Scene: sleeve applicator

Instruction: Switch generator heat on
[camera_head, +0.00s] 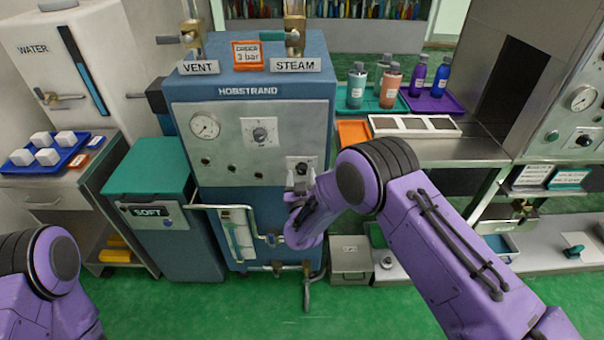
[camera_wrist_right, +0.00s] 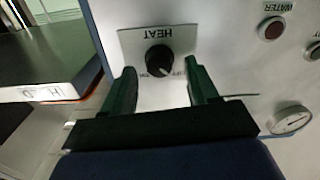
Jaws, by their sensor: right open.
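The generator (camera_head: 252,110) is a blue cabinet with a silver front panel marked HOBSTRAND. Its heat knob (camera_wrist_right: 159,59) is a round black knob on a plate labelled HEAT, which appears upside down in the right wrist view. ON and OFF marks sit beside it; its exact setting is hard to read. In the head view the heat plate (camera_head: 301,163) is at the panel's lower right. My right gripper (camera_wrist_right: 160,88) is open, with green fingertips on either side of the knob, apart from it and empty. My left arm shows at lower left; its gripper is out of view.
A gauge (camera_head: 205,126) and another knob (camera_head: 260,132) are higher on the panel. A bent pipe (camera_head: 225,208) sticks out below it. A teal-lidded SOFT unit (camera_head: 150,170) stands left. A steel counter (camera_head: 455,150) with bottles on trays is at right.

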